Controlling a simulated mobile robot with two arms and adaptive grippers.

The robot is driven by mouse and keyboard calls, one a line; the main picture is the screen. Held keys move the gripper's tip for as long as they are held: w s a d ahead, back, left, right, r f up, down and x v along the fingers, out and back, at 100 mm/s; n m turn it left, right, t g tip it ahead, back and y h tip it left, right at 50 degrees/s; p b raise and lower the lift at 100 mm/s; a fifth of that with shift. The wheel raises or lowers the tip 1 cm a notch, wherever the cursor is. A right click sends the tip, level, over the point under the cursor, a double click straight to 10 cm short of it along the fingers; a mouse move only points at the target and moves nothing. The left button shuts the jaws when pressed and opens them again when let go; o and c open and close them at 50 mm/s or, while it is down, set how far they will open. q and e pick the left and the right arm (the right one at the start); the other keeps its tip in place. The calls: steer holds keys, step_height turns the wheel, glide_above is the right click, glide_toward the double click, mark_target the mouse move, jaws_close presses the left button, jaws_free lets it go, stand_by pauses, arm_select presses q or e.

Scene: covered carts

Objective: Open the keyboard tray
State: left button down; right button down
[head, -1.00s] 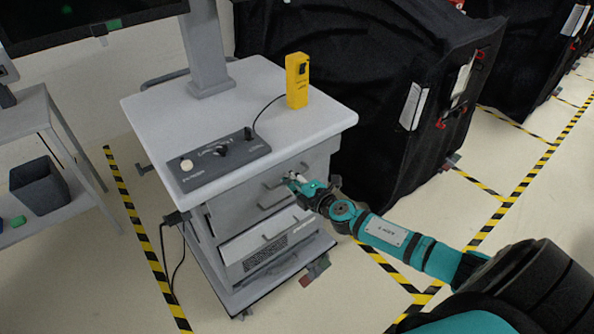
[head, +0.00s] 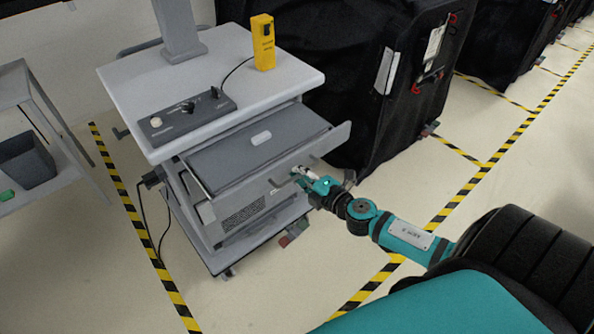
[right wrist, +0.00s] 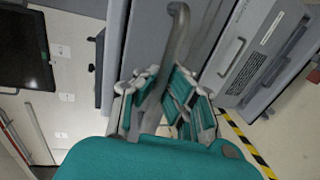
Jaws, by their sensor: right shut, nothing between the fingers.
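The keyboard tray (head: 335,137) is pulled out of the grey cart under its top. Its flat grey inside with a small pale oval patch shows. My right gripper (head: 301,174) is at the handle on the tray's front, shut with nothing held between its fingers. In the right wrist view, the bent grey handle (right wrist: 178,35) runs down towards the gripper (right wrist: 160,88). The fingers hide its lower part, and I cannot tell whether they touch it. My left gripper is not in view.
The cart top (head: 225,75) holds a control box (head: 185,117) and a yellow handheld device (head: 263,45). A black covered cart (head: 370,80) stands close on the right. A grey side table (head: 55,150) with a bin is at left. Striped tape marks the floor.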

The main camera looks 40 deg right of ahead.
steer(key=shift+s, duration=0.1)
stand_by(0.3)
steer(key=c, duration=1.6)
jaws_free()
steer(key=shift+c, duration=0.2)
steer(key=a+v, duration=0.1)
steer(key=v, duration=1.1)
steer(key=shift+d, duration=0.5)
